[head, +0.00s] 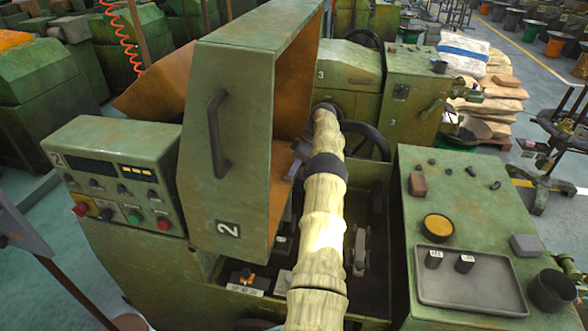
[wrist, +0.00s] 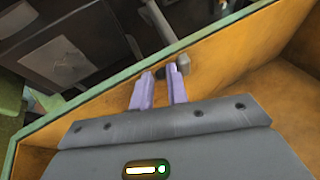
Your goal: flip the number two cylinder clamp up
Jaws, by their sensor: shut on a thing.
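The machine marked 2 (head: 228,229) has its green hood standing open, with an orange-brown inside. The fingers are shut on a small dark grey piece (wrist: 172,74), seemingly the clamp handle, beside the orange-brown panel edge. Most of the clamp is hidden, so its tilt cannot be told. My sleeved arm covers part of the machine bed in the head view.
A control panel (head: 110,178) with buttons stands left of the hood. On the right, a green top (head: 445,190) carries a grey tray (head: 470,292), a yellow-topped tin (head: 438,227) and a dark cup (head: 552,290). A metal fitting (head: 360,250) sits in the bed close to my arm.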

